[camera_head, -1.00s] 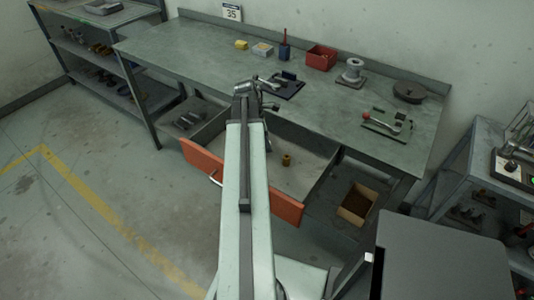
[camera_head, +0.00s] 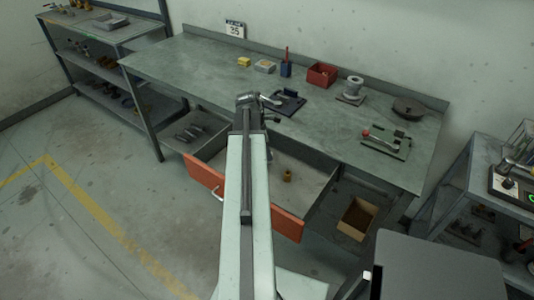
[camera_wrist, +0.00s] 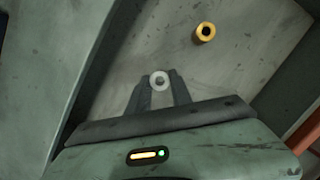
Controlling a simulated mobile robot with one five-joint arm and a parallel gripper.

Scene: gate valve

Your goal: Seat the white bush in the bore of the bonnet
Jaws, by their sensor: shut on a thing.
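My gripper (camera_wrist: 160,88) is shut on the white bush (camera_wrist: 159,78), a small pale ring with a dark hole, held at the fingertips in the wrist view. The grey drawer floor lies below it. In the head view my wrist shows by the front edge of the bench, above the open drawer (camera_head: 311,184); the fingertips and the bush are hidden there. A grey flanged piece with an upright neck (camera_head: 354,86), which looks like the bonnet, stands on a plate on the bench. Its bore cannot be made out.
A brass ring (camera_wrist: 205,32) sits in the drawer, apart from my gripper; it also shows in the head view (camera_head: 287,175). A dark blue fixture (camera_head: 289,104), a red bin (camera_head: 322,75), a dark disc (camera_head: 408,108) and a red-handled clamp (camera_head: 386,143) stand on the bench.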

